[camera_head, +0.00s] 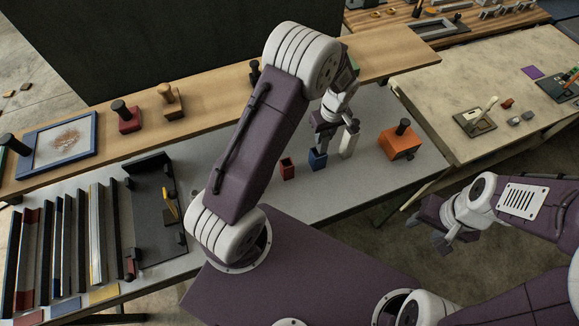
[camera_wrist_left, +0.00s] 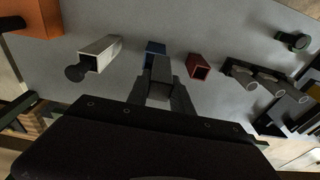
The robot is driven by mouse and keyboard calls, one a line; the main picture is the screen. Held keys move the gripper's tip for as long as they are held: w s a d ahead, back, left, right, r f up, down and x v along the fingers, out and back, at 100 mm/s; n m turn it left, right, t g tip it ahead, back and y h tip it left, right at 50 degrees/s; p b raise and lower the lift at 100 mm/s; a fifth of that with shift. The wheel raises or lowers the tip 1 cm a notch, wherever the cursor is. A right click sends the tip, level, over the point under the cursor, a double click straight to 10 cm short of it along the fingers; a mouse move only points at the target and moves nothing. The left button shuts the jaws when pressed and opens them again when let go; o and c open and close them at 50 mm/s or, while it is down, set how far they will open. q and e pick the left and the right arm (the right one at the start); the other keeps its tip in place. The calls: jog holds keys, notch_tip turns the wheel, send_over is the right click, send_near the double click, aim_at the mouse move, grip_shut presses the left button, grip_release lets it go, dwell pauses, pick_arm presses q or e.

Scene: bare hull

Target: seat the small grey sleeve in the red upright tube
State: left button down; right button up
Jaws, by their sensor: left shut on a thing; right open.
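My left gripper (camera_head: 333,130) is shut on the small grey sleeve (camera_wrist_left: 161,70), which shows between its fingers (camera_wrist_left: 162,88) in the left wrist view. In the head view the sleeve hangs at the blue upright tube (camera_head: 317,160); I cannot tell whether it touches it. The red upright tube (camera_head: 287,169) stands just left of the blue one, with an open, dark top. In the wrist view the red tube (camera_wrist_left: 198,67) is right of the fingers, and the blue tube (camera_wrist_left: 154,48) is partly hidden behind the sleeve. My right gripper (camera_head: 430,232) is open and empty, away from the tubes.
An orange block (camera_head: 400,143) with a black knob is further right. A dark rack (camera_head: 152,215) is at the left of the grey table (camera_head: 245,250). The table in front of the tubes is clear.

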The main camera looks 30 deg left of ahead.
pick_arm(q)
jog(key=s+a+f+b, duration=0.2)
jog(key=a+f, duration=0.1)
jog(key=s+a+f+b, duration=0.2)
jog(key=a+f, duration=0.2)
jog(key=s+a+f+b, duration=0.3)
jog(key=f, duration=0.1)
jog(key=shift+a, duration=0.2)
jog(key=shift+w+r, duration=0.2)
jog(key=shift+d+f, duration=0.1)
jog(key=shift+f, duration=0.1)
jog(key=c, duration=1.1)
grip_release()
jog(key=shift+s+r, duration=0.1)
